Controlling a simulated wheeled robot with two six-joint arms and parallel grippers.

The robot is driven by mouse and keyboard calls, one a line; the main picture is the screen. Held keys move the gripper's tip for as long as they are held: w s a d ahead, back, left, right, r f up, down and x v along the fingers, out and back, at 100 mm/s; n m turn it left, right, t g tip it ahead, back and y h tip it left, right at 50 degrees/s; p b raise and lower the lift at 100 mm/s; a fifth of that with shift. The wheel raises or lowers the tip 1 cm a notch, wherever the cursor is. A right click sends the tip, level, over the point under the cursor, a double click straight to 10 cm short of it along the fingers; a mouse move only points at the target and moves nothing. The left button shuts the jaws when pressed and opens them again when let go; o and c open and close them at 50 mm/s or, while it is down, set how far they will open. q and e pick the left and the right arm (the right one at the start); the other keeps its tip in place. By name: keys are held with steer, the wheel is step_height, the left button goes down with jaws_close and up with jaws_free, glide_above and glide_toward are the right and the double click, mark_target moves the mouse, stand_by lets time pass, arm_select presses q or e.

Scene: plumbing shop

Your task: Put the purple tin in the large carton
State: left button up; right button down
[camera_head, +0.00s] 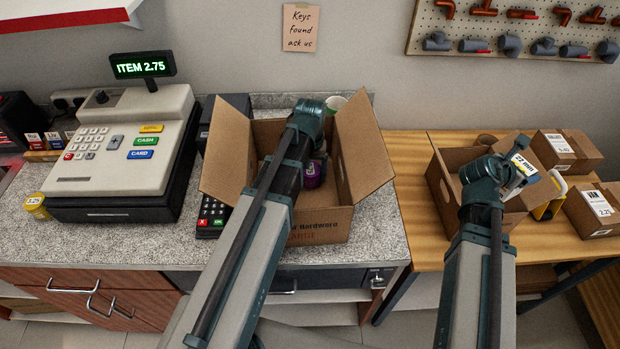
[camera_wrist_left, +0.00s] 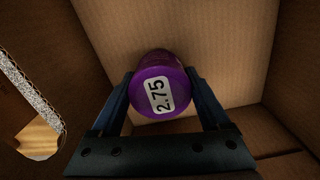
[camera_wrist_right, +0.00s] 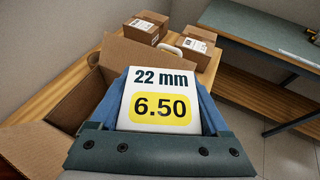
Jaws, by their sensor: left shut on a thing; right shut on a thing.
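The large carton (camera_head: 320,232) stands open on the speckled counter, flaps spread. The purple tin (camera_head: 313,176) is inside it, partly hidden by my left arm. In the left wrist view the purple tin (camera_wrist_left: 160,86) shows its 2.75 label between the fingers. My left gripper (camera_wrist_left: 163,95) is shut on it, within the carton's walls. In the head view this card (camera_head: 524,164) is above a smaller open carton (camera_head: 442,186).
A cash register (camera_head: 125,150) and card terminal (camera_head: 212,212) stand left of the large carton. A yellow tin (camera_head: 36,206) is at the far left. Closed boxes (camera_head: 566,150) sit on the wooden bench at right.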

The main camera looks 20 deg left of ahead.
arm_select(q)
steer(key=shift+r, duration=0.1)
arm_select(e)
steer(key=shift+r, duration=0.1)
arm_select(q)
steer(key=shift+f, duration=0.2)
arm_select(e)
steer(key=shift+f, duration=0.25)
arm_select(q)
steer(key=o, duration=1.4)
arm_select(e)
steer(key=shift+r, duration=0.1)
arm_select(q)
steer(key=shift+r, duration=0.15)
arm_select(e)
steer(key=shift+r, duration=0.1)
arm_select(q)
step_height(320, 180, up, 12)
steer(key=p, duration=1.2)
arm_select(e)
step_height(320, 180, up, 12)
steer(key=shift+r, duration=0.1)
